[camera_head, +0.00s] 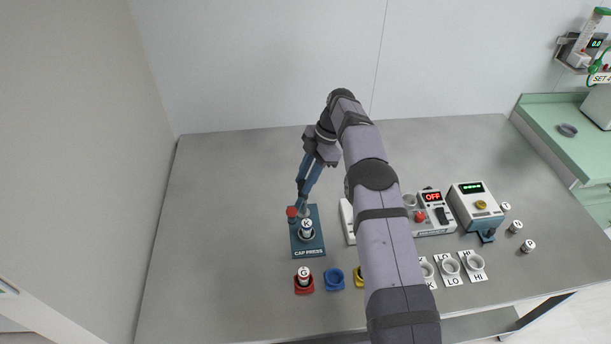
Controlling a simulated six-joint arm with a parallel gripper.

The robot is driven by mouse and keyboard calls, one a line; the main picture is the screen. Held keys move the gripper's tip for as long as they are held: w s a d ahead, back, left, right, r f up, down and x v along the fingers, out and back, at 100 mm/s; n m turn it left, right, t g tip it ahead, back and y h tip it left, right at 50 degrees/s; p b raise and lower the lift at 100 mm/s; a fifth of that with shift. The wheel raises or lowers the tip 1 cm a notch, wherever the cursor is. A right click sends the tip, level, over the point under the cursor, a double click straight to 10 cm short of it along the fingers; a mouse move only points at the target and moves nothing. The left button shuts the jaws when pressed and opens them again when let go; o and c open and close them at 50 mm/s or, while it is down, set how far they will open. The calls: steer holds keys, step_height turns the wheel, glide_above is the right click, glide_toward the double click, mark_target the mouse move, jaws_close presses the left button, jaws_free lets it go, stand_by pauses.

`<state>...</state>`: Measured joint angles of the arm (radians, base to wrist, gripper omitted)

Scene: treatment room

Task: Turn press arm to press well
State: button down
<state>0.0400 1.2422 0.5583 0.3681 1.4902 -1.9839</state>
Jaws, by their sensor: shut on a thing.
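The cap press (308,247) is a dark blue plate labelled "CAP PRESS", standing left of the middle of the table. A vial marked K (306,230) stands upright in the press well (305,237). The press arm, with a red knob (291,212), is at the back left of the plate, beside the well. My gripper (300,203) reaches down from above and is shut on the press arm at the back of the press. The exact contact is small and partly hidden by the fingers.
My arm hides part of the middle. Devices (433,215) and labelled cups (450,268) stand right. The table left of the press is clear.

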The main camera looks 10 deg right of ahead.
steer(key=shift+n, duration=0.3)
stand_by(0.4)
steer(key=c, duration=1.4)
jaws_free()
steer(key=shift+c, duration=0.2)
steer(key=shift+r, duration=0.5)
step_height(320, 180, up, 7)
steer(key=p, duration=0.3)
steer(key=shift+r+p, duration=1.05)
steer(key=shift+p, duration=0.25)
